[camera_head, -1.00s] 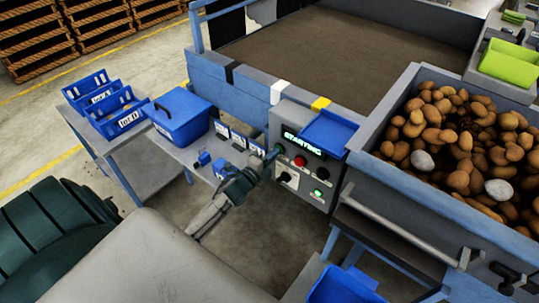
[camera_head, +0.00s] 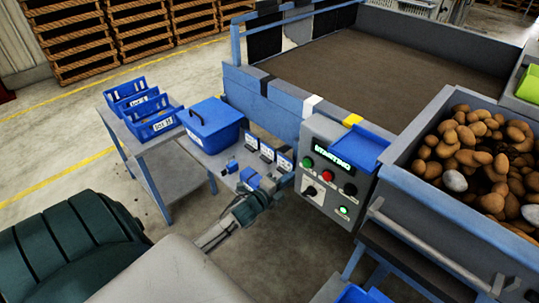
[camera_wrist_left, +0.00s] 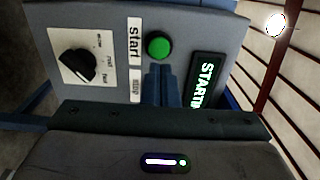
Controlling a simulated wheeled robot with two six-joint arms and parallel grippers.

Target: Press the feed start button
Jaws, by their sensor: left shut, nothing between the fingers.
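The grey control panel (camera_head: 328,212) stands at the grader's corner. Its green start button (camera_head: 308,161) is fully visible in the head view, and the button (camera_wrist_left: 158,46) sits beside a "start" label in the left wrist view. The display (camera_head: 333,162) is lit and reads "STARTING". The red button (camera_head: 327,176) is below right of the green one; my fingers hide it in the wrist view. My left gripper (camera_head: 287,168) is in front of the panel's left side, apart from the green button. Its fingers (camera_wrist_left: 159,84) are shut and empty. My right gripper is not in view.
A side table with a blue box (camera_head: 212,126) stands left. The potato hopper (camera_head: 400,185) is right.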

